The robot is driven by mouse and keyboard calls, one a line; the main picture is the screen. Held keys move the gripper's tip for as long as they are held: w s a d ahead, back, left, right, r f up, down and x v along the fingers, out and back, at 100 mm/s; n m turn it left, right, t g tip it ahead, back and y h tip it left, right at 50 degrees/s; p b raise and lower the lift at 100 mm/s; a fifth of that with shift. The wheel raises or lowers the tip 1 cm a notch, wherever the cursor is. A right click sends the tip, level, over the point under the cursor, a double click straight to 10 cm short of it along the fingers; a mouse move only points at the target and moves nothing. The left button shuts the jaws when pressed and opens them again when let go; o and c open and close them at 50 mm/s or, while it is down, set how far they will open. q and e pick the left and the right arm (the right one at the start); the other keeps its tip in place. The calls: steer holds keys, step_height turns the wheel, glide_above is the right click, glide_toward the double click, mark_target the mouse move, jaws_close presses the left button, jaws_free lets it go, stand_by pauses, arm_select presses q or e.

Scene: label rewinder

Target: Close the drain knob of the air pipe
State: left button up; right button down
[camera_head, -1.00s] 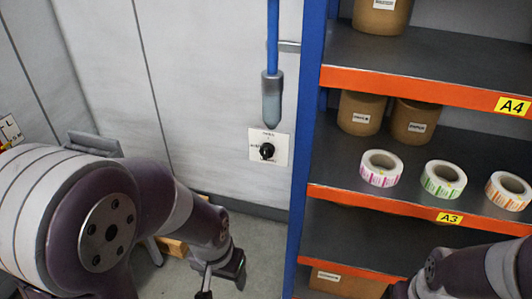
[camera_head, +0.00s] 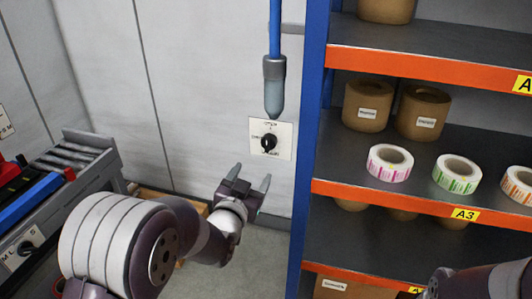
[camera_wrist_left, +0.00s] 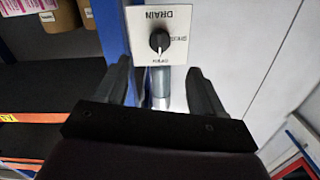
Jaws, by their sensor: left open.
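The drain knob (camera_head: 269,142) is a black round knob on a white plate (camera_head: 285,140) on the wall, just below the end of the blue air pipe (camera_head: 274,30). In the left wrist view the plate appears upside down, and the knob (camera_wrist_left: 159,40) has a pale mark that seems to point toward the OPEN label. My left gripper (camera_head: 252,174) is open and empty, below and slightly left of the knob, with its fingers pointing up toward the plate. In the left wrist view the knob lies beyond and between the fingertips (camera_wrist_left: 158,68), not touched. My right gripper is out of view.
A blue and orange shelf rack (camera_head: 430,62) with label rolls (camera_head: 390,163) and brown rolls stands right of the plate. A roller conveyor (camera_head: 75,155) is at the left. The wall around the knob is clear.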

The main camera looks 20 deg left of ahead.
mark_target(266, 147)
arm_select(q)
steer(key=w, duration=0.8)
steer(key=w+p, duration=0.1)
steer(key=w, duration=0.3)
steer(key=shift+w+d+r, duration=0.25)
steer(key=shift+w, duration=0.1)
steer(key=shift+c, duration=0.3)
steer(key=c, duration=1)
